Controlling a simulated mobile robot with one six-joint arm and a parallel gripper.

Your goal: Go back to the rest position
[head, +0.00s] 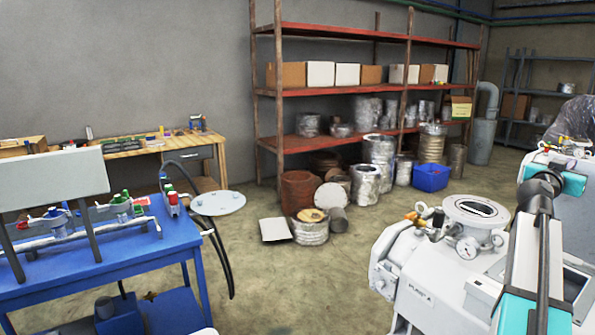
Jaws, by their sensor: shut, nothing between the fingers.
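A white and teal arm that appears to be mine (522,310) rises along the right edge of the head view, with a dark joint near its top. I cannot make out any gripper fingers in this view. The white pump (425,300) stands beside the arm, at the lower right. The arm hides part of the pump's right side.
A blue workbench (130,259) with valves and a black hose (222,262) stands at the left. A wooden bench (150,149) is behind it. A red shelf (290,145) holds boxes and ducts. Drums and a blue crate (430,178) stand on the floor.

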